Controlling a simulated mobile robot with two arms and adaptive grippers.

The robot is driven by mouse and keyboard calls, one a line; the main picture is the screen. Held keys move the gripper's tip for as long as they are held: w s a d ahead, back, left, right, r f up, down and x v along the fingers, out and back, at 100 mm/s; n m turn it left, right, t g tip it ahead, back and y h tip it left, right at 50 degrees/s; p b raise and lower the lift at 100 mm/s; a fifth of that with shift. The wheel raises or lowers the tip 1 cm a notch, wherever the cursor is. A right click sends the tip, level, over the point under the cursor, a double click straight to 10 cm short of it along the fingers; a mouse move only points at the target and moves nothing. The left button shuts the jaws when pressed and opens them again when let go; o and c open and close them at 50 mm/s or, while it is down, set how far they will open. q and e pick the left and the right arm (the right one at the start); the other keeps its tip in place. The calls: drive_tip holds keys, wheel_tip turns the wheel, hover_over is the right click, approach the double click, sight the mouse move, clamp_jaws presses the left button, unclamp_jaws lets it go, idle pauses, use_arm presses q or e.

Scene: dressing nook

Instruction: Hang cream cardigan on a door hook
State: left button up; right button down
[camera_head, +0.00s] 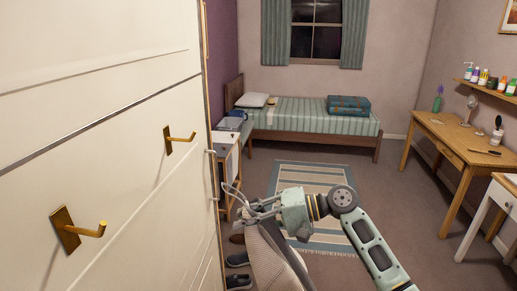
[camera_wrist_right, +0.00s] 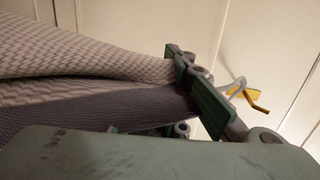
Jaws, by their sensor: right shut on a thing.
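The cream cardigan (camera_head: 272,262) hangs down from my right gripper (camera_head: 262,207) in the head view, beside the white door. Its knit fabric (camera_wrist_right: 80,55) fills the left of the right wrist view, and the gripper is shut on it near its top. A thin grey loop, perhaps a hanger hook (camera_head: 236,193), sticks out past the fingertips toward the door. Two brass hooks are on the door (camera_head: 110,120): a near one (camera_head: 78,229) and a farther one (camera_head: 178,140). One brass hook (camera_wrist_right: 256,100) shows beyond the fingers in the wrist view. My left gripper is out of view.
Dark shoes (camera_head: 238,270) lie on the floor below the cardigan. A small cabinet (camera_head: 229,160) stands past the door edge. A striped rug (camera_head: 312,180), a bed (camera_head: 300,117) and a wooden desk (camera_head: 455,140) stand farther back. Open floor lies between rug and desk.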

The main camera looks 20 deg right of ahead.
use_arm(q)
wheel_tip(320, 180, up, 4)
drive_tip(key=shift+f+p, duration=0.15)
drive_tip(key=shift+p, duration=1.1)
use_arm(e)
drive_tip(key=w+d+r+m+t, duration=0.1)
drive_tip(key=w+d+r+t, duration=0.1)
drive_tip(key=r, duration=0.4)
drive_tip(key=w+d+r+t+y, duration=0.1)
drive_tip(key=w+d+r, duration=0.1)
drive_tip(key=r, duration=0.3)
drive_tip(key=shift+w+d+r+m+t, duration=0.35)
drive_tip(key=shift+w+d+m+t, duration=0.05)
drive_tip(key=shift+d, duration=0.4)
use_arm(q)
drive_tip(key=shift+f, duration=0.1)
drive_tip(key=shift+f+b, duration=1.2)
drive_tip(key=shift+b, duration=0.05)
use_arm(e)
drive_tip(key=x, duration=0.9)
drive_tip(key=shift+a+t+y, duration=0.3)
drive_tip(key=shift+s, duration=0.15)
